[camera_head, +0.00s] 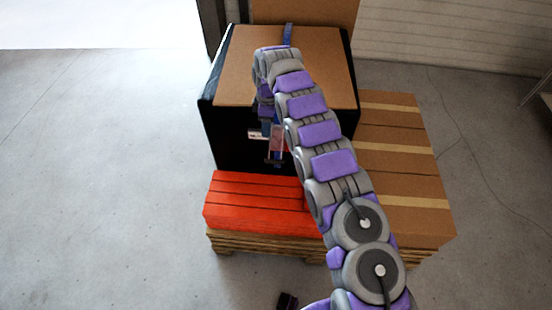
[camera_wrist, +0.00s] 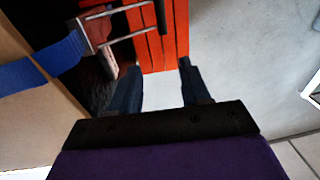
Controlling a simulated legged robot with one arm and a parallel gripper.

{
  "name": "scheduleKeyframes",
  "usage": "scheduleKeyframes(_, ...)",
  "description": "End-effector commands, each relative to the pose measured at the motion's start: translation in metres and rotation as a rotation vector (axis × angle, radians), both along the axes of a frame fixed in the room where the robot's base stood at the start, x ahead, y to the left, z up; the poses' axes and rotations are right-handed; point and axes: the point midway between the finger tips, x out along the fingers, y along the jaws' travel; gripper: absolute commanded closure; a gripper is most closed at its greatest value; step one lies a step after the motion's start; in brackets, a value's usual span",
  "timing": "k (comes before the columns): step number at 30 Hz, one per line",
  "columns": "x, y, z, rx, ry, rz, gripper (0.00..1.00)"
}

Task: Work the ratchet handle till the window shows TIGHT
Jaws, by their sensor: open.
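The metal ratchet (camera_wrist: 102,30) shows at the upper left of the wrist view, with its pale handle bars reaching right over a red crate. In the head view the ratchet (camera_head: 277,147) is small, on the near face of the black box, partly behind my arm. A blue strap (camera_wrist: 42,66) runs into it; the strap also shows at the back of the box top (camera_head: 288,34). My gripper (camera_wrist: 160,82) is open, with nothing between its dark fingers. The left finger is near the ratchet, apparently not on the handle. No window text is readable.
The black box (camera_head: 232,135) with a brown top stands on a pallet (camera_head: 240,243). Red slatted goods (camera_head: 245,203) lie before it and brown cartons (camera_head: 415,185) at its right. Grey floor (camera_head: 100,180) is clear at the left.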

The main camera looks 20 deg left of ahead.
Motion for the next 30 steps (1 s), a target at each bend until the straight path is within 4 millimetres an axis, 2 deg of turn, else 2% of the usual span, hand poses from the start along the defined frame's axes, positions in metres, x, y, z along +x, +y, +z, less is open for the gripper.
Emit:
scheduleKeyframes(3, 0.007, -0.019, 0.007, -0.028, 0.015, -0.022, 0.54)
scheduleKeyframes(6, 0.009, -0.027, 0.011, -0.043, 0.023, -0.031, 0.54)
scheduleKeyframes(13, 0.008, -0.028, 0.003, -0.05, 0.028, -0.033, 0.54)
scheduleKeyframes(20, 0.004, -0.031, -0.019, -0.05, 0.029, -0.033, 0.54)
scheduleKeyframes(30, -0.003, -0.032, -0.081, -0.048, 0.029, -0.032, 0.54)
